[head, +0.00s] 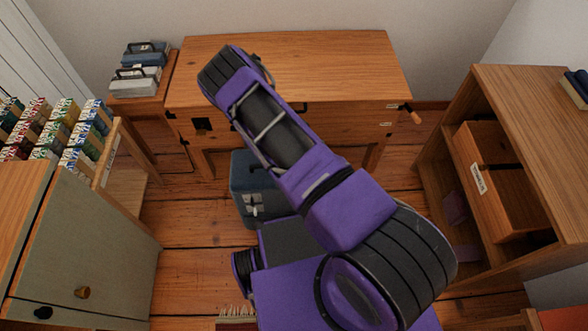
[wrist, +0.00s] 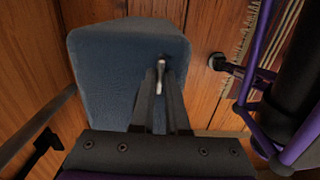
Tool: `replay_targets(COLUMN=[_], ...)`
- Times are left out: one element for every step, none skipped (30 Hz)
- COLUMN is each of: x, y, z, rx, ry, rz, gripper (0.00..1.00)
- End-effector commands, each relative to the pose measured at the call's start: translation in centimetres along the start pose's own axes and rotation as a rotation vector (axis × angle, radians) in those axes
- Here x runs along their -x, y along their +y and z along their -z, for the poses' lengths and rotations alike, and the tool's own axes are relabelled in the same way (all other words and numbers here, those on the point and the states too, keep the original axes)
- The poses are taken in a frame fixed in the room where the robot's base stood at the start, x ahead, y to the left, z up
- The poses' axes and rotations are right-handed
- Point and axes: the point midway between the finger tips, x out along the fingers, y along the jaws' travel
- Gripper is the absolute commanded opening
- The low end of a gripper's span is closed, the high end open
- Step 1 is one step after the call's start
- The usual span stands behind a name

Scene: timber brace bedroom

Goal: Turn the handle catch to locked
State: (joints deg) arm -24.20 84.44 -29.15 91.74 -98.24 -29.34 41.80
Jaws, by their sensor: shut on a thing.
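A blue case (head: 243,172) stands on the floor in front of the wooden desk, partly behind my arm in the head view. Pale metal plates show on its near side. The case (wrist: 105,75) also shows large in the wrist view. My gripper (wrist: 161,70) is shut on a small, pale metal piece (wrist: 161,64) at the case, which looks like the handle catch. The fingers cover most of this piece, so I cannot tell its turn position. In the head view my arm hides the gripper.
The desk (head: 330,60) stands behind the case, with a wooden crank handle (head: 412,114) at its right. A cabinet (head: 85,250) is at the left and an open shelf unit (head: 520,130) at the right. A fringed rug (wrist: 252,45) lies close by.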

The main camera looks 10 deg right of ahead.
Motion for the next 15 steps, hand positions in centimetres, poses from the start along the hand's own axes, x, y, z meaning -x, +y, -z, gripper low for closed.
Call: replay_targets(x=[0.04, 0.04, 0.04, 0.04, 0.04, 0.04, 0.04, 0.04, 0.04, 0.04, 0.04, 0.04, 0.04, 0.04, 0.03], y=[0.04, 0.04, 0.04, 0.04, 0.04, 0.05, 0.04, 0.04, 0.04, 0.04, 0.04, 0.04, 0.04, 0.04, 0.04], z=[0.02, 0.02, 0.02, 0.02, 0.02, 0.01, 0.01, 0.01, 0.01, 0.01, 0.01, 0.01, 0.01, 0.01, 0.01], rx=[-0.003, -0.004, -0.005, -0.005, -0.005, -0.005, -0.005, -0.005, -0.005, -0.004, -0.004, -0.004, -0.004, -0.004, -0.004], ry=[0.0, 0.0, 0.0, 0.0, 0.0, 0.0, 0.0, 0.0, 0.0, 0.0, 0.0, 0.0, 0.0, 0.0, 0.0], rz=[-0.001, -0.001, -0.001, -0.001, -0.001, -0.001, -0.001, -0.001, -0.001, -0.001, -0.001, -0.001, -0.001, -0.001, -0.001], gripper=[0.0, 0.0, 0.0, 0.0, 0.0, 0.0, 0.0, 0.0, 0.0, 0.0, 0.0, 0.14, 0.2, 0.25, 0.32])
